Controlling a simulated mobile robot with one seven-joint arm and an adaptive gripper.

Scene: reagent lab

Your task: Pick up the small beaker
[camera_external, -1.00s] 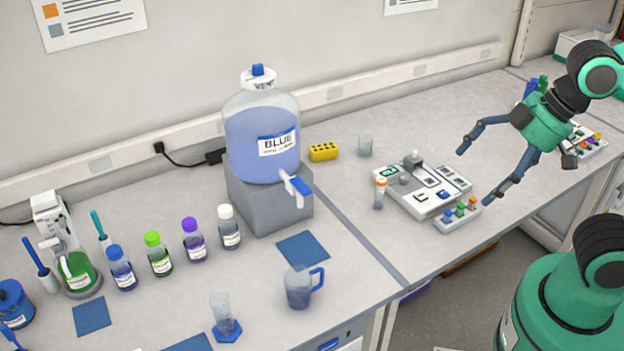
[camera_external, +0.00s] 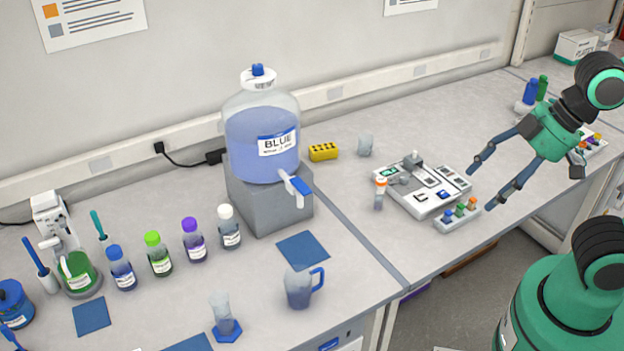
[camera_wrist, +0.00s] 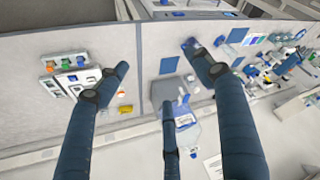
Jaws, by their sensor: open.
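The small beaker (camera_external: 365,145) is a small clear, greyish vessel. It stands upright on the bench behind the grey panel device and right of the yellow block. My gripper (camera_external: 482,184) is open and empty, in front of and to the right of the beaker in the external view, well apart from it. In the wrist view my gripper (camera_wrist: 157,58) shows its dark blue fingers spread over the bench with nothing between them. I cannot make out the beaker there for certain; a finger may hide it.
The panel device (camera_external: 425,190) and an orange-capped vial (camera_external: 379,195) stand on the bench near the beaker. The yellow block (camera_external: 323,152) is left of it. A large blue jug (camera_external: 262,135) sits on a grey stand further left. Bench space right of the beaker is clear.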

